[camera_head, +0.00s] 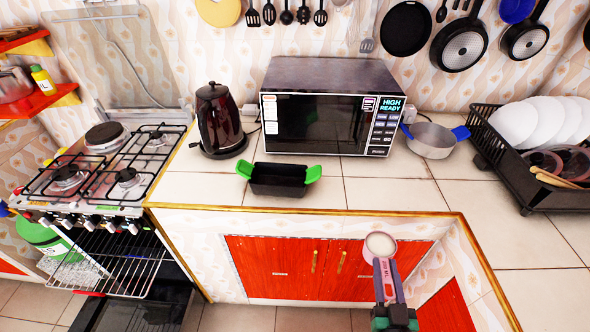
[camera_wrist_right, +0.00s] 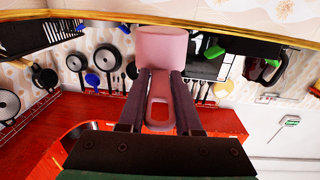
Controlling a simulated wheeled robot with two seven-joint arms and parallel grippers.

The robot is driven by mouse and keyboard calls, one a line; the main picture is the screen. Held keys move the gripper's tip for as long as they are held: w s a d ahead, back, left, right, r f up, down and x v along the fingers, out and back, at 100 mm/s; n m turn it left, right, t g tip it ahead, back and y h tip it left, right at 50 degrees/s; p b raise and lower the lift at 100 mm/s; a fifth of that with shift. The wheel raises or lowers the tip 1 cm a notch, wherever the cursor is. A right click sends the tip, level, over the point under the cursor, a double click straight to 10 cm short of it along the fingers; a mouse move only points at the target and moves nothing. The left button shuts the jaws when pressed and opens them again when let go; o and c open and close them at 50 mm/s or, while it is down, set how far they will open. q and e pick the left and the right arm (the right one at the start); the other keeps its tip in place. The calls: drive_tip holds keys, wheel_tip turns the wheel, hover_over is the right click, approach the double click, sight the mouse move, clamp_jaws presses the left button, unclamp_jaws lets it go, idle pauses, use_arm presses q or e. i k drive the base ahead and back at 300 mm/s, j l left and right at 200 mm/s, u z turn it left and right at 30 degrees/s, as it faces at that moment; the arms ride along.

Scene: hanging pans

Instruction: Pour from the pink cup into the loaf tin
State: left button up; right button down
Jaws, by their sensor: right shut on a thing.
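The pink cup (camera_head: 380,246) is in the air in front of the counter's front edge, its open top and pale inside facing the head camera. It looks about upright. My right gripper (camera_head: 384,268) is shut on the cup's handle; the right wrist view shows the pink handle (camera_wrist_right: 160,112) between the fingers and the cup body beyond the tips. The black loaf tin (camera_head: 278,180) with green end handles stands on the counter near its front edge, left of and beyond the cup, apart from it. My left gripper is not in view.
A microwave (camera_head: 325,110) stands behind the tin and a dark kettle (camera_head: 220,120) behind it to the left. A grey pan (camera_head: 432,140) and a dish rack (camera_head: 530,185) are to the right. The counter right of the tin is clear. The stove (camera_head: 100,170) is at left.

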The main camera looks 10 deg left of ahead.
sight(271, 179)
drive_tip(key=i+l+u, duration=0.1)
drive_tip(key=l+u, duration=0.3)
drive_tip(key=l, duration=0.25)
drive_tip(key=u, duration=0.8)
